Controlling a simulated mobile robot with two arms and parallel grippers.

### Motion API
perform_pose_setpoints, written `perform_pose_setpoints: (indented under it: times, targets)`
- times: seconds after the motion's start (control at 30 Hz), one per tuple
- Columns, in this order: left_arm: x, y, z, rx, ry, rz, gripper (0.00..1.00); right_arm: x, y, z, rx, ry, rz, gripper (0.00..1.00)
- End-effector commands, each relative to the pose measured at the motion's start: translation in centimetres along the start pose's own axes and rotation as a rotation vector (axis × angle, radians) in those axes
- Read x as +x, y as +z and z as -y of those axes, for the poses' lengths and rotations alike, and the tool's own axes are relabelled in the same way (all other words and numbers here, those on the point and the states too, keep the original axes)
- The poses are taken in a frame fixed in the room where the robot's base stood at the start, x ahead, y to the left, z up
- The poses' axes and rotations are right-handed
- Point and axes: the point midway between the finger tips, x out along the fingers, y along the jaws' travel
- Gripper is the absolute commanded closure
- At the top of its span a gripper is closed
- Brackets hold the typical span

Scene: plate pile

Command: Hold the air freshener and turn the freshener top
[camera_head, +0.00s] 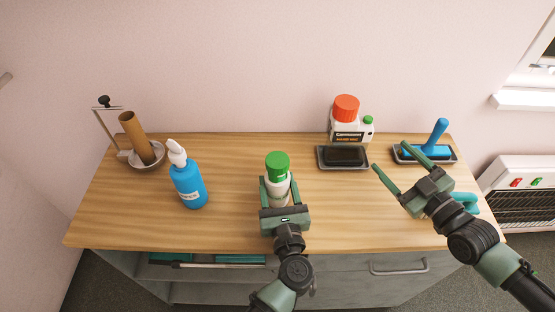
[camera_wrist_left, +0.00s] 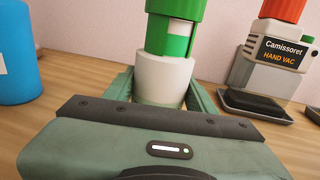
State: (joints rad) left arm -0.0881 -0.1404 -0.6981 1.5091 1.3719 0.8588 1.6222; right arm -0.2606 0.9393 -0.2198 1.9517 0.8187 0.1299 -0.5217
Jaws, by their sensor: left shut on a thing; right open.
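The air freshener (camera_head: 280,184) stands upright near the middle of the counter, with a white body and a green top (camera_head: 277,162). My left gripper (camera_head: 278,181) is shut on its white body, one finger on each side. In the left wrist view the body (camera_wrist_left: 163,80) sits between the fingers, below the green top (camera_wrist_left: 175,25), whose upper end is cut off. The lower body is hidden by my gripper. My right gripper (camera_head: 391,157) is open and empty at the right, apart from the air freshener, its fingers pointing up and left.
A blue spray bottle (camera_head: 188,186) and a paper-roll holder (camera_head: 145,160) stand to the left. A blue-handled tool (camera_head: 437,135) lies in another tray at right. The wooden counter (camera_head: 235,170) around the freshener is clear.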

Motion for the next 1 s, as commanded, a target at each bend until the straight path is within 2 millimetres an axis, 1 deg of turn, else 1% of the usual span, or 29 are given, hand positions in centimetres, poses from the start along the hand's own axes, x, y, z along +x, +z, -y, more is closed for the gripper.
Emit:
perform_pose_setpoints:
  times: [0.03, 0.07, 0.1, 0.2, 0.3, 0.33, 0.43, 0.57, 0.87, 1.0]
  targets:
    - [0.0, 0.0, 0.0, 0.000, 0.000, 0.000, 0.95, 0.6, -2.1, 3.4, 0.082, -0.053, -0.040, 0.30]
    - [0.0, 0.0, 0.0, 0.000, 0.000, 0.000, 0.95, 0.8, -3.1, 5.3, 0.130, -0.083, -0.057, 0.30]
    - [0.0, 0.0, 0.0, 0.000, 0.000, 0.000, 0.95, 0.9, -4.5, 7.5, 0.188, -0.121, -0.076, 0.30]
    - [0.0, 0.1, 0.0, 0.000, 0.000, 0.001, 0.95, 0.7, -7.4, 12.2, 0.314, -0.206, -0.110, 0.30]
    - [0.0, 0.1, 0.0, 0.000, 0.000, 0.001, 0.95, 0.2, -9.5, 15.4, 0.407, -0.270, -0.127, 0.30]
    - [0.0, 0.1, 0.0, 0.000, 0.000, 0.001, 0.95, 0.1, -10.0, 16.1, 0.426, -0.284, -0.131, 0.30]
    - [0.0, 0.1, 0.0, 0.000, 0.000, 0.001, 0.95, -0.2, -11.0, 17.6, 0.472, -0.316, -0.136, 0.30]
    - [0.0, 0.1, 0.0, 0.000, 0.000, 0.001, 0.95, 0.0, -11.5, 18.3, 0.491, -0.328, -0.137, 0.30]
    - [0.0, 0.1, 0.0, 0.000, 0.000, 0.001, 0.95, 2.4, -12.0, 18.9, 0.497, -0.324, -0.138, 0.30]
    - [0.0, 0.1, 0.0, 0.000, 0.000, 0.001, 0.95, 4.1, -12.5, 19.4, 0.493, -0.325, -0.144, 0.30]
